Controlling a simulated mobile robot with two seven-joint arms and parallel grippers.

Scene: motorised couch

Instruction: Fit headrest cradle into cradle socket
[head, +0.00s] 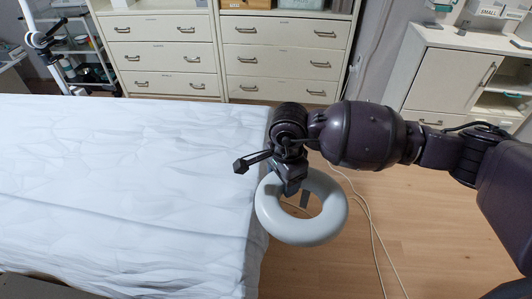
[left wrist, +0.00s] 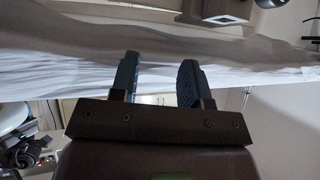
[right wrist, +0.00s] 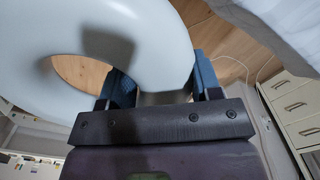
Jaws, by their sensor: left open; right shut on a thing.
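The headrest cradle is a smooth pale grey ring (head: 332,217) at the right-hand end of the couch (head: 120,190). My right gripper (head: 298,190) is shut on the ring's far side and holds it above the floor. In the right wrist view the ring (right wrist: 130,35) fills the upper left and passes between the fingers (right wrist: 162,85). In the head view the ring overlaps the couch's end edge; I cannot tell whether they touch. The cradle socket cannot be made out. My left gripper (left wrist: 158,78) is open and empty in the left wrist view, by the white sheet.
A white sheet covers the couch top and hangs over its end. Cream drawer cabinets (head: 280,55) stand behind the couch, and a white cabinet (head: 445,75) stands at the back right. A thin cable (head: 370,215) runs along the wooden floor (head: 415,255), which is otherwise clear there.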

